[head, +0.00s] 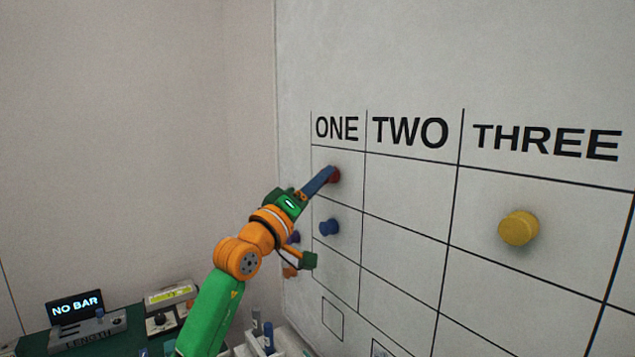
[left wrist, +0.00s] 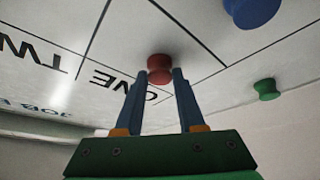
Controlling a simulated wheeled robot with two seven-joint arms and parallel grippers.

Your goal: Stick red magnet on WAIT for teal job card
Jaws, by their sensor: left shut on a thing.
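The red magnet (head: 334,175) is at the whiteboard (head: 410,185), in the top cell under the heading ONE. My left gripper (head: 328,174) is shut on it. In the left wrist view the red magnet (left wrist: 160,68) sits between the two blue fingertips (left wrist: 159,74), against or very close to the board; I cannot tell whether it touches. The board headings read ONE, TWO and THREE. I see no WAIT label and no teal job card. My right gripper is not in view.
A blue magnet (head: 329,227) is below in column ONE. A yellow magnet (head: 518,228) is in column THREE. A purple magnet (head: 293,237) and a green magnet (left wrist: 265,90) are left of the grid. Column TWO's upper cells are clear.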

